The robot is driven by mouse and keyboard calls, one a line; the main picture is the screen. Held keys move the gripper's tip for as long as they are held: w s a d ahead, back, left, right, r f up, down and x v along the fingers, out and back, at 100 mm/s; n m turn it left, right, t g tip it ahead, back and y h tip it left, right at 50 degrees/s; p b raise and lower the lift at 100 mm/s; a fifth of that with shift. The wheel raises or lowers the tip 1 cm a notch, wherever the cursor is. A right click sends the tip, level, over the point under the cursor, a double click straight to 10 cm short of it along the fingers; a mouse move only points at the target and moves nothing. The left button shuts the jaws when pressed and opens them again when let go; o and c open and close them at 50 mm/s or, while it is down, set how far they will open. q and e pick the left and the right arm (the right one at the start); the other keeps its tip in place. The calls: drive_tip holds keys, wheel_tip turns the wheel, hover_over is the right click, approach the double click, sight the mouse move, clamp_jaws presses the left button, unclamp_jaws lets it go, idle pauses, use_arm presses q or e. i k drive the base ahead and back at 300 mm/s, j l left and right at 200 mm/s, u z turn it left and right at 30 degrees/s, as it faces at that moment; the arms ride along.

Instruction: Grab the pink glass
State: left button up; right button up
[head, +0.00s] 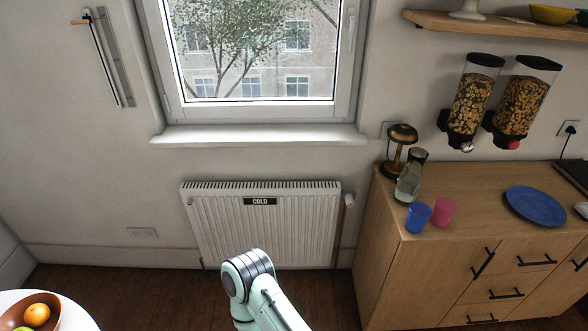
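The pink glass (443,212) stands upright on the wooden cabinet top (480,215), near its front left part. A blue glass (418,217) stands just to its left and a little nearer the front edge. One of my arms comes in at the bottom middle of the head view, with its pale green and grey links in front of the radiator. I cannot tell which arm it is. Neither gripper shows in this view.
A blue plate (535,206) lies to the right. Cereal dispensers (471,98) hang above. A white table with a fruit bowl (32,312) is at lower left. Floor before the radiator (262,225) looks clear.

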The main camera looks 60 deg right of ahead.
sight(443, 213)
drive_tip(key=z, duration=3.3)
drive_tip(key=l+u, duration=0.1)
drive_tip(key=u, duration=0.7)
drive_tip(key=i+l+u, duration=0.15)
drive_tip(key=l+u, duration=0.65)
drive_tip(key=l, duration=0.2)
